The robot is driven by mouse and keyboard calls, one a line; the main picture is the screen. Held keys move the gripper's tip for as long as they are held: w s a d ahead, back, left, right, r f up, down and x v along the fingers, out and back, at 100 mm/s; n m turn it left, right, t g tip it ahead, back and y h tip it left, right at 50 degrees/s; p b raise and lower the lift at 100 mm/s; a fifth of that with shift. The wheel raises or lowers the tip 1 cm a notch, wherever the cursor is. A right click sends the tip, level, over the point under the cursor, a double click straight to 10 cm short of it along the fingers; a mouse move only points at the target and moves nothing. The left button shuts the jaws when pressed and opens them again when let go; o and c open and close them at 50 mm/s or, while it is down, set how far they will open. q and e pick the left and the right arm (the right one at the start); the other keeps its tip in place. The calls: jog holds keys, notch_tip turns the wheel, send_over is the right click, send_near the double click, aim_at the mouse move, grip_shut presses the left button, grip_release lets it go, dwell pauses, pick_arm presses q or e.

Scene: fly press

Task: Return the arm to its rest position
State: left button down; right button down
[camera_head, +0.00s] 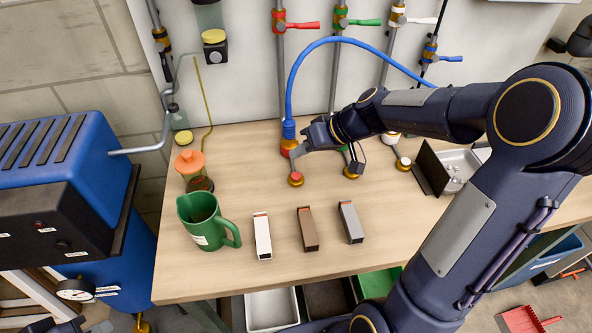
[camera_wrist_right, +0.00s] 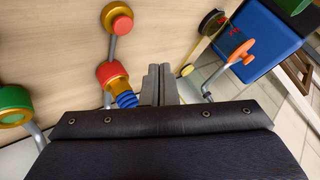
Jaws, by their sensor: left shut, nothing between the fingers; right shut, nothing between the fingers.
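My right arm reaches in from the right in the head view. My right gripper (camera_head: 296,152) is over the back of the wooden bench, near the red-and-gold coupling (camera_head: 287,147) at the end of the blue hose (camera_head: 290,95). In the right wrist view its two grey fingers (camera_wrist_right: 159,72) are together with nothing between them. The coupling (camera_wrist_right: 112,75) and a red knob on a gold base (camera_wrist_right: 121,22) are left of the fingers there. My left gripper (camera_head: 98,326) shows only partly at the bottom left edge of the head view, shut and empty.
The bench (camera_head: 210,278) holds a green jug (camera_head: 200,222), an orange-topped bottle (camera_head: 190,165), white (camera_head: 262,238), brown (camera_head: 307,230) and grey (camera_head: 350,223) blocks, and a metal tray (camera_head: 458,163). A blue machine (camera_head: 50,160) stands left. Pipes with coloured valves line the wall.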

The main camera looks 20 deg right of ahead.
jog(key=shift+r, duration=0.1)
dwell(0.4)
jog(key=s+a+r+m+h, duration=0.1)
jog(key=s, duration=1)
jog(key=s+a+m+h, duration=0.2)
jog(key=s, duration=1)
jog(key=shift+s+a+r, duration=0.15)
jog(key=shift+s+r, duration=0.1)
jog(key=shift+r, duration=0.15)
